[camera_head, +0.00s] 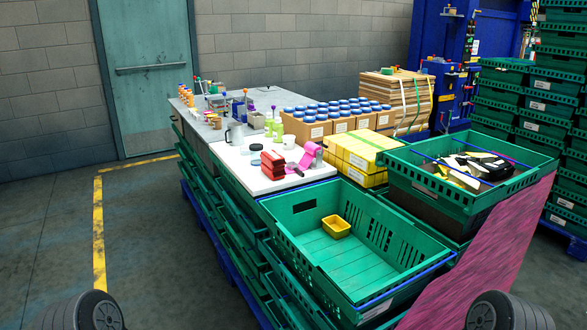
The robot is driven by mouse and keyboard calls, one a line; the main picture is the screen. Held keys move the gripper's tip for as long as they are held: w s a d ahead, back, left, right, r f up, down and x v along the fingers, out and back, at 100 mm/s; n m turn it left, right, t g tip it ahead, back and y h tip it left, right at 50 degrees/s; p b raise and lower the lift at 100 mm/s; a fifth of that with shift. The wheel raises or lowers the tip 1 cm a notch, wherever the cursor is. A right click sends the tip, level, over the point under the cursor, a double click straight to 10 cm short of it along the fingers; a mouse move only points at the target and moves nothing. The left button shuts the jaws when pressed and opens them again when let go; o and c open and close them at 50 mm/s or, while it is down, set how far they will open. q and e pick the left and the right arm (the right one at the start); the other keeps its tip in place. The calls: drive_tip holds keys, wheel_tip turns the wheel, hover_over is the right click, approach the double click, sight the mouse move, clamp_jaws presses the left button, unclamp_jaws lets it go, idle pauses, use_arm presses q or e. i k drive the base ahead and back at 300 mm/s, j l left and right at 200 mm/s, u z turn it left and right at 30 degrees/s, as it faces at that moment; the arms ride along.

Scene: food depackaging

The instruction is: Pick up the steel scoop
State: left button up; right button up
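I cannot clearly make out a steel scoop. Dark rounded parts of my two arms show at the bottom left and bottom right corners, far from the board. Neither gripper's fingers are in view.
A green crate (390,292) with a small yellow tub (336,226) stands in front of the board. A fuller green crate (430,192) is at right. Yellow boxes (362,150) and blue-lidded jars (340,108) stand behind. The floor at left is clear.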

sight(295, 168)
drive_tip(key=j+u, duration=0.1)
drive_tip(key=u, duration=1.2)
drive_tip(key=i+l, duration=0.1)
drive_tip(key=i, duration=4.15)
drive_tip(key=z, duration=5)
